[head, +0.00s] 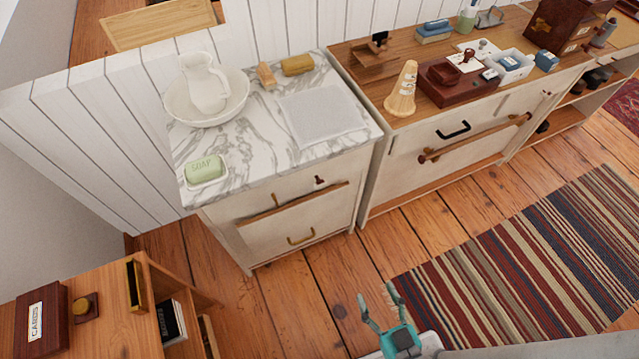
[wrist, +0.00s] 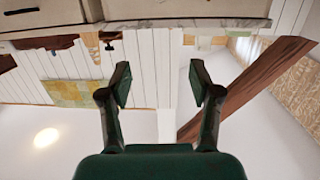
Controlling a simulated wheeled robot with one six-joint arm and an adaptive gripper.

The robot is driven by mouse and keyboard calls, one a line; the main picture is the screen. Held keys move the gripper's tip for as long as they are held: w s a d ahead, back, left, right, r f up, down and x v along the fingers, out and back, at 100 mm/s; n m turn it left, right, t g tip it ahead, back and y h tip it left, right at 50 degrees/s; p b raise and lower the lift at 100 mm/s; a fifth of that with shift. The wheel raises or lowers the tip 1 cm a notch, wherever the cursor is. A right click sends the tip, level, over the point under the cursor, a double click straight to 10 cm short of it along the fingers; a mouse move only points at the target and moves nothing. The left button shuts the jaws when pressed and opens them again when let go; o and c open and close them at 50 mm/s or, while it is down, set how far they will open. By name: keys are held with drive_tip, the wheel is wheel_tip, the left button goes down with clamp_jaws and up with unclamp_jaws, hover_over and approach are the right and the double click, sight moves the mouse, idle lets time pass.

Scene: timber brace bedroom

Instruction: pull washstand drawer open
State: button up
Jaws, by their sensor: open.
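The washstand (head: 222,150) is a pale cabinet with a marble top, left of centre in the head view. Its front has a brass bar handle (head: 301,237) low down, a wooden rail (head: 292,204) across the middle and a small dark red-brown knob or key (head: 319,180) near the top. The drawer front (head: 290,188) looks flush, though the rail covers part of it. My gripper (head: 378,297) is open and empty, well in front of the washstand and to its lower right. In the wrist view the two fingers of my gripper (wrist: 160,75) stand apart with nothing between them.
A basin with a pitcher (head: 205,85), green soap (head: 204,169) and a grey cloth (head: 318,115) sit on the marble. A longer cabinet (head: 470,150) adjoins at right. A low shelf unit (head: 90,300) stands at lower left. Bare floor and a striped rug (head: 530,260) lie in front.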

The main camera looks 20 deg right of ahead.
drive_tip(key=w+f, duration=0.6)
drive_tip(key=w, duration=0.6)
drive_tip(key=n+t+y, duration=0.1)
drive_tip(key=t, duration=0.1)
approach(322, 187)
drive_tip(key=w, duration=0.7)
drive_tip(key=w+a, duration=0.1)
drive_tip(key=w, duration=0.2)
drive_tip(key=shift+w+r, duration=0.35)
drive_tip(key=shift+w, duration=0.05)
clamp_jaws()
